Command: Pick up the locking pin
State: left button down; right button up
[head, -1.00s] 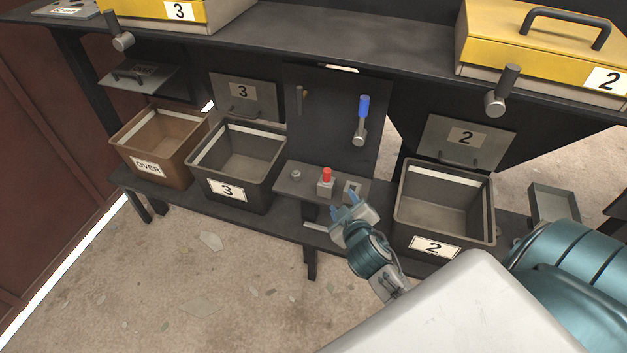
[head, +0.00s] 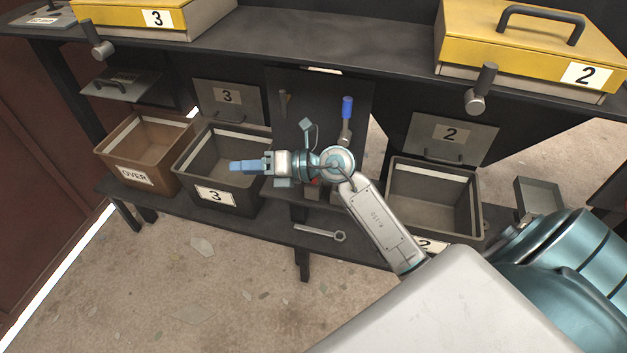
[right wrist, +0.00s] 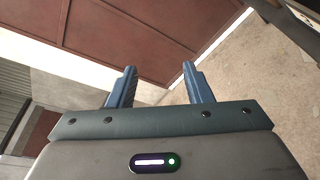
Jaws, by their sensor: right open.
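A pale grey bar with a ring at its right end (head: 316,231), probably the locking pin, lies on the low shelf in the head view, below the small control ledge. My right gripper (head: 236,166) is up and to the left of it, pointing left in front of the bin marked 3. Its blue fingers are apart and empty in the right wrist view (right wrist: 159,70), which shows a red wall and floor but no pin. My left gripper is not in view.
Bin 3 (head: 183,176), the brown OVER bin (head: 117,151) and bin 2 (head: 394,192) stand on the low shelf. A blue-handled lever (head: 347,108) is on the dark panel. My right arm partly hides a red button (head: 314,182). The floor in front is open.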

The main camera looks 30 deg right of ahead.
jog(key=w+d+f+n+g+h, duration=0.1)
jog(key=d+f+n+g+h, duration=0.1)
jog(key=d+f+g+h, duration=0.15)
jog(key=m+g+h, duration=0.2)
jog(key=g+h, duration=0.2)
jog(key=h, duration=0.5)
send_over(314, 184)
jog(key=f, duration=0.6)
jog(key=shift+s+d, duration=0.2)
jog(key=shift+s, duration=0.2)
jog(key=x, duration=0.1)
jog(key=p+x, duration=0.1)
jog(key=x, duration=0.1)
jog(key=p+x, duration=0.1)
jog(key=shift+w+f, duration=0.3)
jog(key=shift+w, duration=0.1)
jog(key=shift+f, duration=0.2)
jog(key=shift+t, duration=0.25)
grip_shut()
